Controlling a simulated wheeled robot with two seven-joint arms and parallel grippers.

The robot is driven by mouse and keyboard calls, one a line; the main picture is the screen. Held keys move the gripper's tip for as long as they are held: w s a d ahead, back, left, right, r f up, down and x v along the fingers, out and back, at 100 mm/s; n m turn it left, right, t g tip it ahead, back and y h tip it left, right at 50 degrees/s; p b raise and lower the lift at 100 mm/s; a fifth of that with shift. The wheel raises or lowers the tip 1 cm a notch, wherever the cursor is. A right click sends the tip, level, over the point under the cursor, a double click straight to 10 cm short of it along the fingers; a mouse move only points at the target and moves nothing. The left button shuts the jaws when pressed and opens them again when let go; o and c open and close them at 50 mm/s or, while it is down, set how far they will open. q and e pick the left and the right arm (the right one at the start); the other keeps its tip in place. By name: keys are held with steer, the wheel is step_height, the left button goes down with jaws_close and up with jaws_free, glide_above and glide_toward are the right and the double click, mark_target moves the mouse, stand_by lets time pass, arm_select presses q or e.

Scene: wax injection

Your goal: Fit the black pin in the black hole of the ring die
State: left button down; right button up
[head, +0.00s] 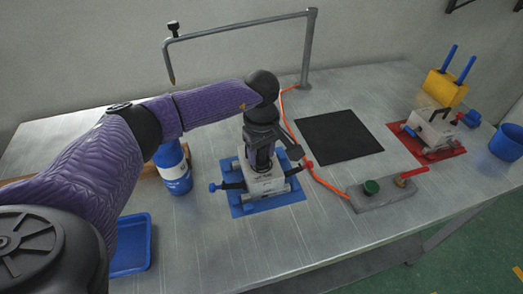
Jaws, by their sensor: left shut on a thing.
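The ring die (264,186) is a pale metal block on a blue mat (240,208) at the middle of the table. A blue-ended part points out on its left and a red-ended part on its right. My left gripper (262,163) reaches down over the top of the die, pointing downward. It is shut on a dark thing there, which appears to be the black pin, mostly hidden by the fingers. The black hole is hidden, so I cannot tell how the pin sits in it. A black piece (232,185) shows at the die's left side. My right gripper is not in view.
A blue-white bottle (175,170) and blue tray (132,245) are left. A black mat (340,137) lies right of the die. A switch box (383,194) is at front right. Another die (432,132) sits on a red mat (447,157). A metal stand (308,45) rises behind.

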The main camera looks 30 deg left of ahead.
arm_select(q)
steer(key=shift+f+b, duration=0.4)
steer(key=shift+f, duration=0.15)
steer(key=shift+c, duration=0.4)
jaws_free()
steer(key=shift+r, duration=0.15)
step_height(320, 180, up, 10)
steer(key=shift+f+p, duration=0.15)
steer(key=shift+p, duration=0.8)
